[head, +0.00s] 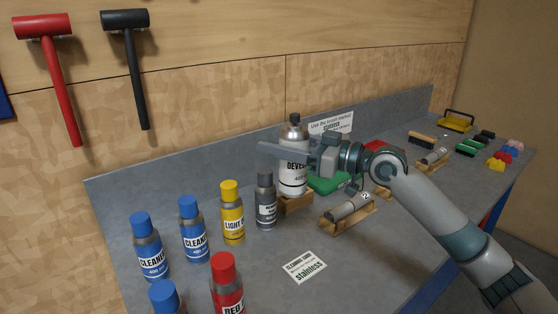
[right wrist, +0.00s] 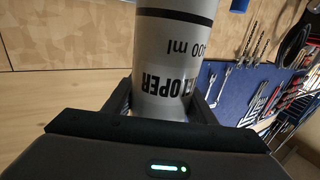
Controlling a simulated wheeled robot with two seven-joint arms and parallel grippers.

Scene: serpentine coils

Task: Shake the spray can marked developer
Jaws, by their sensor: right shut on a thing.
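The developer spray can (head: 293,178) is white with a dark cap and stands upright in my right gripper (head: 284,151). The fingers are shut around its upper body, above and across the label. In the right wrist view the can (right wrist: 172,60) fills the space between the fingers (right wrist: 165,108), and its "DEVELOPER" and "400 ml" lettering appears upside down. My left gripper is not in view.
A dark grey can (head: 265,202), a yellow can (head: 232,213), blue cleaner cans (head: 193,230) and a red can (head: 227,285) stand to the left. A card marked stainless (head: 304,267) lies in front. A metal cylinder on a wooden cradle (head: 347,208) is to the right.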

